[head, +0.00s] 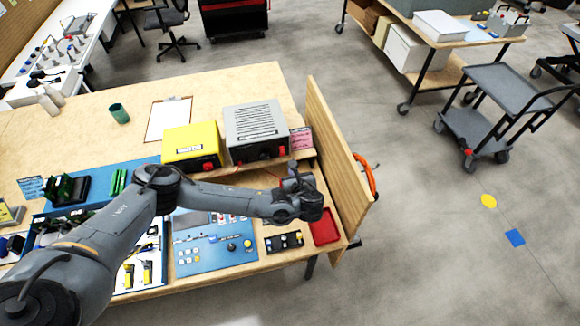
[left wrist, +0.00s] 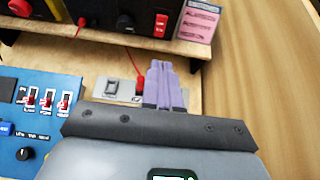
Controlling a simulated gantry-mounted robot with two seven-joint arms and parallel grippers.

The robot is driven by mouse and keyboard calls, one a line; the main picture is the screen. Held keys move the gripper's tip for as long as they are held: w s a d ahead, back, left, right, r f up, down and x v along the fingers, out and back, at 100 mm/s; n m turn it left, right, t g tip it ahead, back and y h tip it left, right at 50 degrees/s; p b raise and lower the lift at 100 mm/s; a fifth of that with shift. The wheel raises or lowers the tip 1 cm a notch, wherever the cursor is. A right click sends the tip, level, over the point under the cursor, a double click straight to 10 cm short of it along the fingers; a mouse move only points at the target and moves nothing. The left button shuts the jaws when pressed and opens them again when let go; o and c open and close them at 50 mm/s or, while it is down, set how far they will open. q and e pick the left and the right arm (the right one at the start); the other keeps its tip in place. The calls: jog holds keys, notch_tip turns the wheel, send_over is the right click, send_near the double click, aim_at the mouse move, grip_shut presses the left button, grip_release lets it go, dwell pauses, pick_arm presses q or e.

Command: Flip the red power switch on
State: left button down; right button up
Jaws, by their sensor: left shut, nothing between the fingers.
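My left gripper (left wrist: 165,68) is shut and empty, its purple fingers pressed together. They stand over the right end of a small light grey plate (left wrist: 97,88) in the left wrist view. A red part (left wrist: 140,86), seemingly the red power switch, shows on that plate just left of the fingers. I cannot tell its position or whether the fingers touch it. A grey rocker (left wrist: 111,88) sits left of it. In the head view my left gripper (head: 293,178) is near the table's right end, and my arm hides the plate. My right gripper is not in view.
A blue panel (left wrist: 60,120) with red-tipped toggles lies left of the plate. A yellow box (head: 178,144) and grey box (head: 255,125) stand behind. A wooden side panel (head: 335,150) bounds the right. A red tray (head: 324,231) lies at the front right.

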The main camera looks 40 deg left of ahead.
pick_arm(q)
jog(key=shift+s+d+r, duration=0.3)
jog(key=shift+s+d, duration=0.1)
jog(key=shift+d, duration=0.15)
jog(key=f+b, duration=0.1)
jog(key=b, duration=0.2)
jog(key=shift+s+f, duration=0.15)
dwell(0.4)
jog(key=shift+a, duration=0.2)
